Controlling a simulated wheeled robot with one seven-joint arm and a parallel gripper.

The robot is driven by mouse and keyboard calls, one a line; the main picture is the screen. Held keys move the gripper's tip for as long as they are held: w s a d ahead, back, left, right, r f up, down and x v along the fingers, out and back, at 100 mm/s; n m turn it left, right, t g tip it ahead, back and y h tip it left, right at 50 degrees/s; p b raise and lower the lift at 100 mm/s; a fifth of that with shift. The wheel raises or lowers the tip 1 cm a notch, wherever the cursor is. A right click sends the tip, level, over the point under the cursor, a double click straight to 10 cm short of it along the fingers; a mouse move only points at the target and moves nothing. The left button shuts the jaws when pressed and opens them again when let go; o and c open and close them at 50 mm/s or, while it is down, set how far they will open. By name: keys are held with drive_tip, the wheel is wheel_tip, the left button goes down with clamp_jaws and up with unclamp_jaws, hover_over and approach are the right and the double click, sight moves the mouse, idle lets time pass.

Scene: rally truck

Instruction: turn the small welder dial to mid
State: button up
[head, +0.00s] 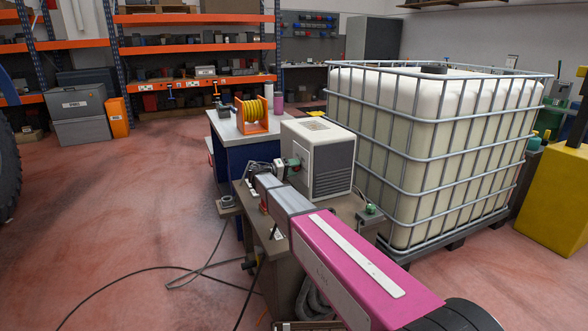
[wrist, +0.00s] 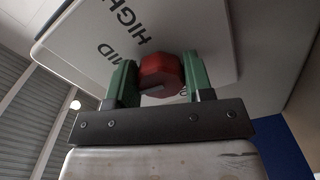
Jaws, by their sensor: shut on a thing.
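The small red dial (wrist: 163,72) sits on a pale label plate (wrist: 205,40) on the welder. The plate reads HIGH and, to the lower left, MID; both words appear rotated, and other lettering is hidden. A dark slot-like mark on the dial's lower face points toward lower left in the wrist view. My gripper (wrist: 160,80) has its green fingers on either side of the dial and is shut on it. In the head view the gripper (head: 291,164) is at the front left face of the grey-white welder box (head: 327,165); the dial is hidden there.
The welder stands on a brown bench (head: 352,212). A blue workbench (head: 232,130) with an orange cable reel (head: 252,115) stands behind it. A caged white tank (head: 430,150) is close on the right. Cables (head: 175,268) lie on the otherwise clear floor at left.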

drive_tip(key=m, duration=0.4)
drive_tip(key=shift+f+m, duration=0.15)
drive_tip(key=shift+m, duration=0.25)
idle(0.4)
drive_tip(key=o, duration=0.9)
drive_tip(key=shift+a, duration=0.1)
drive_tip(key=shift+r, duration=0.5)
drive_tip(key=shift+o, duration=0.6)
drive_tip(key=r, duration=0.2)
drive_tip(key=s+r, duration=0.1)
drive_tip(key=shift+a+r, duration=0.4)
drive_tip(key=s+a+r, duration=0.4)
drive_tip(key=a, duration=0.1)
drive_tip(key=s+a+r, duration=0.2)
drive_tip(key=s, duration=0.1)
drive_tip(key=shift+a+r, duration=0.1)
drive_tip(key=shift+a, duration=0.3)
drive_tip(key=shift+c, duration=0.5)
